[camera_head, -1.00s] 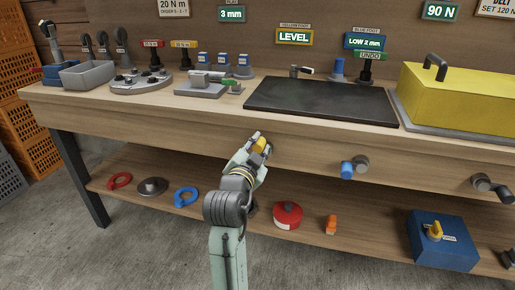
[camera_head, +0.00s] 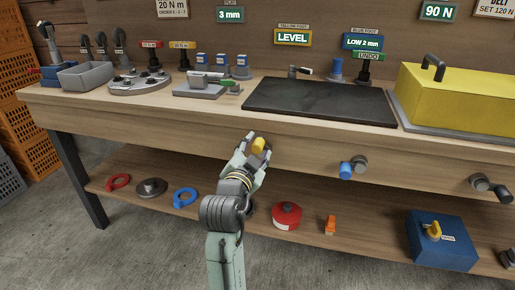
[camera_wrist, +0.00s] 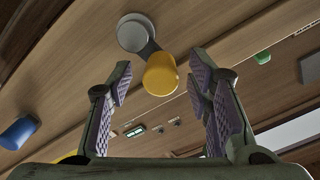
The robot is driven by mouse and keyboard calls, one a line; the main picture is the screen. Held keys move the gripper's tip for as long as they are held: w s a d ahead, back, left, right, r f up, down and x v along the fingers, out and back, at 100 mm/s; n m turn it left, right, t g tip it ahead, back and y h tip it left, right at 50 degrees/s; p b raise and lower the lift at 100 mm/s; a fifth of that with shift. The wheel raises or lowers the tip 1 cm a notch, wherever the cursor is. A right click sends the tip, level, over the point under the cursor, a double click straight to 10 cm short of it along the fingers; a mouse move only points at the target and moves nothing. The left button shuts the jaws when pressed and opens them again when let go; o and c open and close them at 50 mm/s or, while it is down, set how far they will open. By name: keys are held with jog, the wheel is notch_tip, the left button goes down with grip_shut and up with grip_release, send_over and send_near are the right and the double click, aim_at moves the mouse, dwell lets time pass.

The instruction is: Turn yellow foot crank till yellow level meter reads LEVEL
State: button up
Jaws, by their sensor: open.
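The yellow foot crank has a yellow knob (camera_head: 258,145) on a grey arm, fixed to the bench's front face. In the wrist view the yellow knob (camera_wrist: 160,75) hangs from a dark arm and a round grey hub (camera_wrist: 135,32). My gripper (camera_head: 256,148) is at the knob; the wrist view shows its two purple-padded fingers (camera_wrist: 161,90) apart, one on each side of the knob, with gaps on both sides. The yellow level meter (camera_head: 294,37), under the YELLOW FOOT label on the back wall, shows LEVEL in white on green.
The blue foot crank (camera_head: 347,170) is on the bench front to the right, below a blue meter (camera_head: 366,42) reading LOW 2 mm. A dark plate (camera_head: 320,101) lies on the bench top above my gripper. The lower shelf (camera_head: 130,203) holds several loose items.

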jog(key=v, duration=0.6)
jog(key=shift+s, duration=0.2)
jog(key=shift+a, duration=0.1)
